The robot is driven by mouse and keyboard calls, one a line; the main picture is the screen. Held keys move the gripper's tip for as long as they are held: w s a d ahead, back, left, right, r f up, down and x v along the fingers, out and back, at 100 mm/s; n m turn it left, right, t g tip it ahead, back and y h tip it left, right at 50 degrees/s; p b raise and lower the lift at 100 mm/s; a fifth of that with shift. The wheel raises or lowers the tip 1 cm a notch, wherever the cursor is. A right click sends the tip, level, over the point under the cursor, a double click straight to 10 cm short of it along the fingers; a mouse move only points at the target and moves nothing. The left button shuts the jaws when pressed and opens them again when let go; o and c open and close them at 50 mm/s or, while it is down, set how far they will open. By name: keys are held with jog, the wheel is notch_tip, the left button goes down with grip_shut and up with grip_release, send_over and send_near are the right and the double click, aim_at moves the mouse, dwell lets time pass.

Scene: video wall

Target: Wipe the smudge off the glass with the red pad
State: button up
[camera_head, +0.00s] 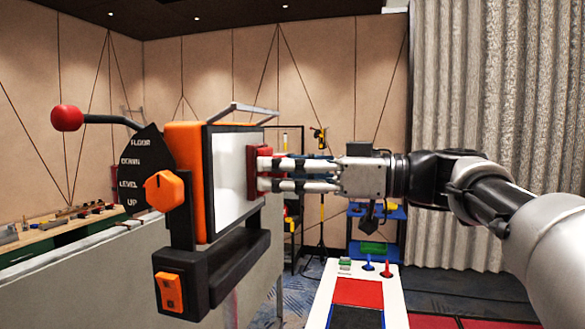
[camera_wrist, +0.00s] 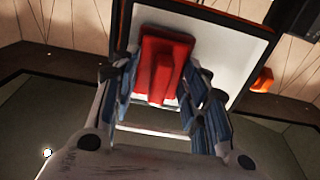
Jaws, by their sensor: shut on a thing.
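The red pad (camera_head: 253,172) is at the right part of a white glass panel (camera_head: 229,180) with a dark frame, its flat face against or very close to the glass. My gripper (camera_head: 265,172) is shut on the pad's raised grip from the right. In the wrist view the red pad (camera_wrist: 163,65) sits between the fingers of my gripper (camera_wrist: 160,85), with the pale glass (camera_wrist: 225,62) behind it. No smudge can be made out on the visible glass; the pad and fingers hide part of it.
The panel has an orange housing with an orange knob (camera_head: 165,191) and a lever with a red ball (camera_head: 67,117) at its left. A grey partition (camera_head: 80,285) stands below. A white-edged table (camera_head: 395,290) with small red, blue and green items is at lower right.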

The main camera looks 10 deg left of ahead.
jog(key=shift+w, duration=0.85)
jog(key=shift+s+f+b, duration=0.15)
jog(key=shift+s+b, duration=0.3)
jog(key=shift+b, duration=0.3)
jog(key=shift+s+b, duration=0.75)
jog(key=shift+s, duration=0.15)
jog(key=shift+s+a+b, duration=0.1)
jog(key=shift+s+b, duration=0.35)
jog(key=shift+s, duration=0.2)
jog(key=shift+s+a+b, duration=0.1)
jog(key=shift+s+b, duration=1.05)
jog(key=shift+s+a+b, duration=0.2)
jog(key=shift+s+b, duration=1.6)
jog(key=shift+s, duration=0.75)
jog(key=shift+r, duration=0.2)
